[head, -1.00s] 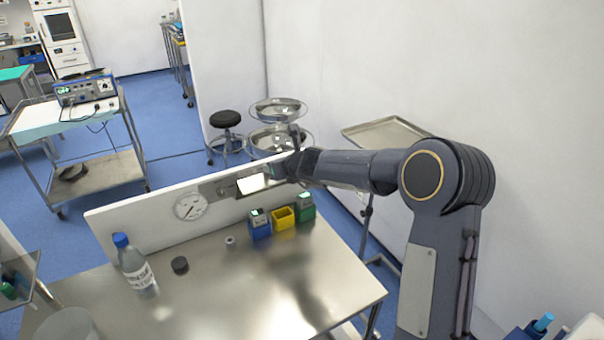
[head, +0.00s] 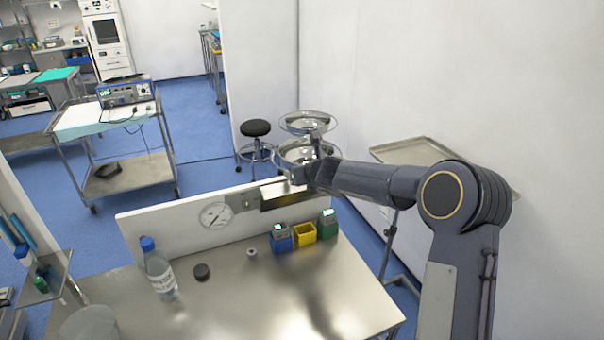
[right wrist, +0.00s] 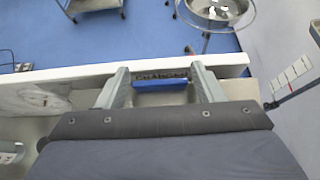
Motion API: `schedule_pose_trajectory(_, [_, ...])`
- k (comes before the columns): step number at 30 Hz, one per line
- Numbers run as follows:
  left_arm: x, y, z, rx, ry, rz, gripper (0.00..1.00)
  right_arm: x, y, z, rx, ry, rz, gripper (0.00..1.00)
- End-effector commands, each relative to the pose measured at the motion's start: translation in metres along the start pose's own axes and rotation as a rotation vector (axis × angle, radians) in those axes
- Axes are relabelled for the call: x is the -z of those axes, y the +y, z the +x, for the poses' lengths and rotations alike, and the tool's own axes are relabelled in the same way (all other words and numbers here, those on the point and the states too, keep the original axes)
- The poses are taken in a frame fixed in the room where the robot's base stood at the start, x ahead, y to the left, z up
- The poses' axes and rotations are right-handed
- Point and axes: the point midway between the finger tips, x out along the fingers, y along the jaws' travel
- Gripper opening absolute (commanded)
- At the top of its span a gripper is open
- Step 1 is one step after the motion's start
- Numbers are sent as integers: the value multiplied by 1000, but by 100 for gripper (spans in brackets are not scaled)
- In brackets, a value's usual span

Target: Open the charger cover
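The charger station is on the white upright panel (head: 165,222) along the back of the metal table. A metallic flap (head: 283,193), which looks like the charger cover, sits at the panel's top edge. My right gripper (head: 291,176) is at this flap, its fingers hard to make out in the head view. In the right wrist view its two fingers (right wrist: 160,88) are spread apart. A blue strip (right wrist: 160,84) and a dark "CHARGER" label show between them. I cannot tell whether the fingers touch the cover. My left gripper is not in view.
Blue (head: 281,240), yellow (head: 303,233) and green (head: 327,226) boxes stand on the table below the flap. A round gauge (head: 216,215) is on the panel. The table's front middle is clear.

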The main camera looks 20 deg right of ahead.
Motion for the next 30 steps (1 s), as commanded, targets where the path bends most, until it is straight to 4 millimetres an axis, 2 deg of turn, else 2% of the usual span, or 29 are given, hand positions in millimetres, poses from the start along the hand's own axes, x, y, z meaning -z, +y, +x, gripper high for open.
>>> schedule_pose_trajectory(1, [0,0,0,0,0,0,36,1,0,0,0,2,0,68])
schedule_pose_trajectory(3, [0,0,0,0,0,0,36,2,0,0,0,4,0,76])
schedule_pose_trajectory(13, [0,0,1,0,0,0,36,4,0,-3,1,8,0,76])
schedule_pose_trajectory(24, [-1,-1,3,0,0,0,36,2,-1,-62,2,7,1,76])
schedule_pose_trajectory(30, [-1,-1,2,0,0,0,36,3,0,-76,0,7,1,76])
